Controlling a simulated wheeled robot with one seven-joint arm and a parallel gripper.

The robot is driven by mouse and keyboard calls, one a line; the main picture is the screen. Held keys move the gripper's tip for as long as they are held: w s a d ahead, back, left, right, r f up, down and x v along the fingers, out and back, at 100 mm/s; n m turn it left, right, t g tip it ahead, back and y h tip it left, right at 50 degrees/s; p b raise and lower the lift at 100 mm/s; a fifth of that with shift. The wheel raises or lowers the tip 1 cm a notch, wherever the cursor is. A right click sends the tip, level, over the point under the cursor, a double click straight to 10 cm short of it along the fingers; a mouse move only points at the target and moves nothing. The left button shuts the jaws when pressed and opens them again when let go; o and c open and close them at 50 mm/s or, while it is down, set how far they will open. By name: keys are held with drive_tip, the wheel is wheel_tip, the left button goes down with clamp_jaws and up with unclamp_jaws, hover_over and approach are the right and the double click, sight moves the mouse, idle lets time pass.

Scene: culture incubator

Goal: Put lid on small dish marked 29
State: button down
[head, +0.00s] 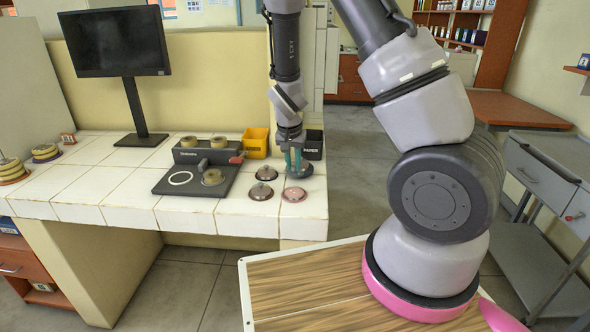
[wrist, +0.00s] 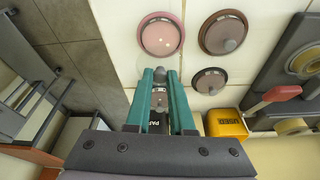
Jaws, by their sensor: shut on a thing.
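My gripper (head: 294,160) has teal fingers pointing down over the white tiled counter. In the wrist view its fingertips (wrist: 160,75) are shut on a small grey knob, which seems to belong to a clear lid (wrist: 174,62) that is hard to see. The lid's faint disc partly overlaps a round pink dish (wrist: 161,36) beyond the fingertips. This dish shows no knob and also sits at the counter's front in the head view (head: 294,194). No number is readable on any dish, so I cannot tell which is 29.
Knobbed, covered dishes stand beside the pink one (wrist: 224,33), closer to the yellow bin (wrist: 209,80), and behind the fingers (wrist: 159,97). The yellow bin (head: 255,142) and a black bin (head: 313,145) stand behind. A dark device (head: 205,182) and a monitor (head: 118,42) are left.

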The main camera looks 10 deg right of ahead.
sight(293, 175)
drive_tip(key=shift+d+f, duration=0.1)
drive_tip(key=shift+f, duration=3.05)
drive_tip(key=shift+f, duration=0.15)
drive_tip(key=shift+c, duration=1.1)
unclamp_jaws()
drive_tip(key=shift+r, duration=3.5)
